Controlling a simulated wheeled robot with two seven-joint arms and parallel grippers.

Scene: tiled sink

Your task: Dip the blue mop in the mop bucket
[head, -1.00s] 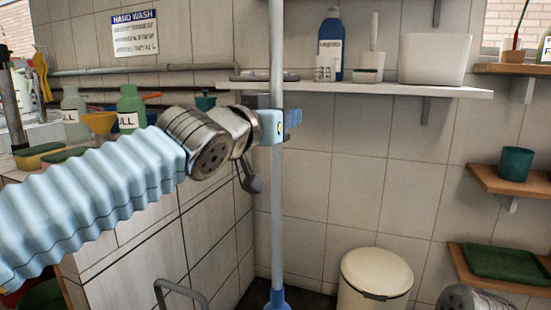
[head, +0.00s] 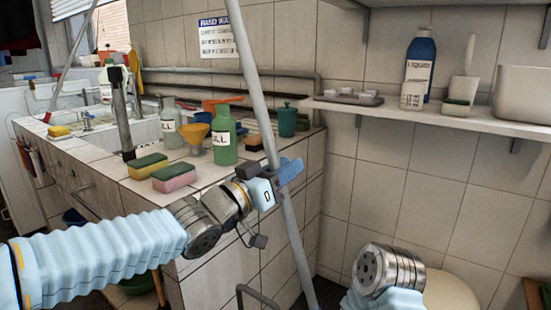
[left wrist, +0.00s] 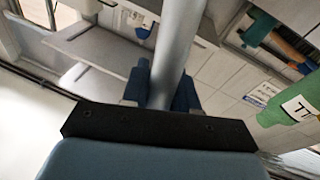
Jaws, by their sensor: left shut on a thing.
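The mop's grey pole (head: 244,60) runs from the top edge down to the bottom edge in the head view, its top leaning left. The mop's lower end is out of frame. My left gripper (head: 286,176) is shut around the pole in front of the counter's right end. In the left wrist view the pole (left wrist: 178,45) stands between the blue fingers of my left gripper (left wrist: 162,88). I cannot make out the mop bucket for certain. My right arm shows at the lower right, but its gripper is out of view.
The tiled counter (head: 112,170) carries sponges (head: 148,166), a green bottle (head: 223,135) and a yellow funnel (head: 195,139), close to my left arm. A grey bent metal bar (head: 258,296) is low near the pole. A white bin (head: 450,292) stands behind my right arm. A shelf (head: 440,122) juts from the wall.

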